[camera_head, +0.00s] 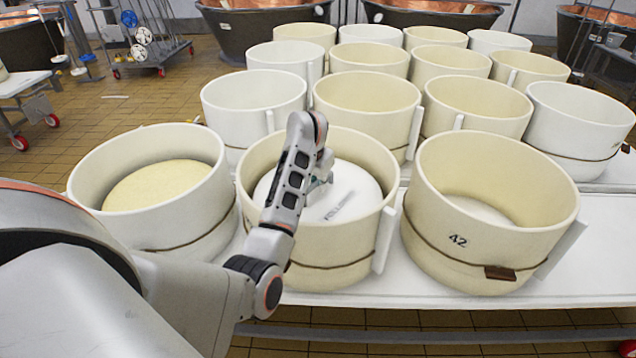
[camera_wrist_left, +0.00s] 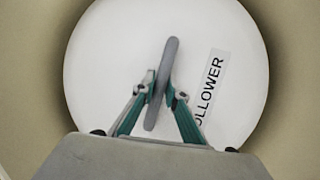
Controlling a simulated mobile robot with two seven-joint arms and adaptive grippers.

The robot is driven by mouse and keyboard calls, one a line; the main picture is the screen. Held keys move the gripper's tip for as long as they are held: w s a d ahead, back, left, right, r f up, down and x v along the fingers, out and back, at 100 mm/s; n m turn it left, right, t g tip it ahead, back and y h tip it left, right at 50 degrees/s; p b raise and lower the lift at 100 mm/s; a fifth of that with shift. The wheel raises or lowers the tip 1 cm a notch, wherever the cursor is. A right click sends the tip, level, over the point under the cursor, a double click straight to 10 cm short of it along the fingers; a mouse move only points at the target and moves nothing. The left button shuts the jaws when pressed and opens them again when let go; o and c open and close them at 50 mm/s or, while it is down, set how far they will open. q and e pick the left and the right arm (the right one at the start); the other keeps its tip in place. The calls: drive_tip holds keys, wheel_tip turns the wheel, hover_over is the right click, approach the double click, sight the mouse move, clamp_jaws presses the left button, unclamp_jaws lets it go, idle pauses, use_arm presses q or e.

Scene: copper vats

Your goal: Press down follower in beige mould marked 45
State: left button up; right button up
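A beige mould (camera_head: 330,247) stands in the middle of the front row; my left arm crosses its front, and no number shows on it. Inside lies a round white follower (camera_head: 345,183) marked "FOLLOWER". The follower also shows in the left wrist view (camera_wrist_left: 105,70), with a grey handle bar (camera_wrist_left: 170,50) across its middle. My left gripper (camera_head: 318,185) is down inside the mould; in the left wrist view its green fingers (camera_wrist_left: 162,88) close on both sides of the bar. My right gripper is out of view.
A beige mould marked 42 (camera_head: 458,240) stands to the right with a white disc inside. A white mould (camera_head: 185,215) with a yellowish mass stands to the left. More moulds fill the rows behind. The white table (camera_head: 590,255) is bare at front right.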

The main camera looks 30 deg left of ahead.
use_arm(q)
drive_tip(key=shift+s+d+f, duration=0.15)
drive_tip(key=shift+f, duration=0.25)
drive_tip(key=shift+s+d+f, duration=0.1)
drive_tip(key=shift+s+f, duration=0.05)
drive_tip(key=shift+f, duration=0.25)
clamp_jaws()
idle(1.5)
drive_tip(key=shift+r, duration=0.15)
idle(0.4)
drive_tip(key=o, duration=0.8)
unclamp_jaws()
drive_tip(key=shift+w, duration=0.1)
drive_tip(key=shift+o, duration=0.2)
drive_tip(key=shift+a+r, duration=0.1)
drive_tip(key=shift+r, duration=0.05)
drive_tip(key=shift+w+r, duration=0.1)
drive_tip(key=shift+r, duration=0.05)
drive_tip(key=shift+a+r, duration=0.1)
drive_tip(key=shift+r, duration=0.2)
drive_tip(key=v, duration=1.1)
drive_tip(key=shift+r, duration=0.1)
